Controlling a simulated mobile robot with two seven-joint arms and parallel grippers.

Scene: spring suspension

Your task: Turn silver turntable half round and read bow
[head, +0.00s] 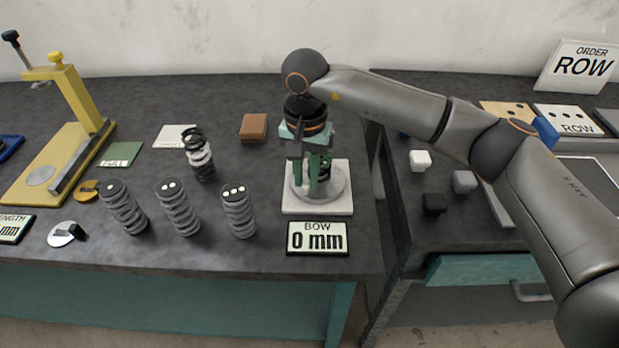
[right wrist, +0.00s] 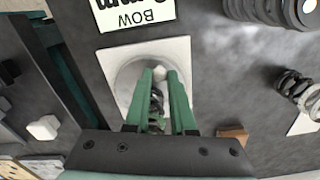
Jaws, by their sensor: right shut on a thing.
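The silver turntable (head: 339,190) is a round grey disc on a white square base; it also shows in the right wrist view (right wrist: 127,75). My right gripper (head: 312,185) points down over the disc, its green fingers shut on a dark coil spring (right wrist: 157,98). A pale part shows at the fingertips. The fingers hide most of this spring, and I cannot tell how it meets the disc. The bow display (head: 317,238) in front of the base reads "BOW 0 mm". My left gripper is not in view.
Several grey coil springs (head: 124,207) with white dots stand to the left. A black and white spring (head: 199,155) stands behind them, near a brown block (head: 253,127). A yellow press (head: 66,130) is at far left. A gap separates the right-hand table with small cubes (head: 420,160).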

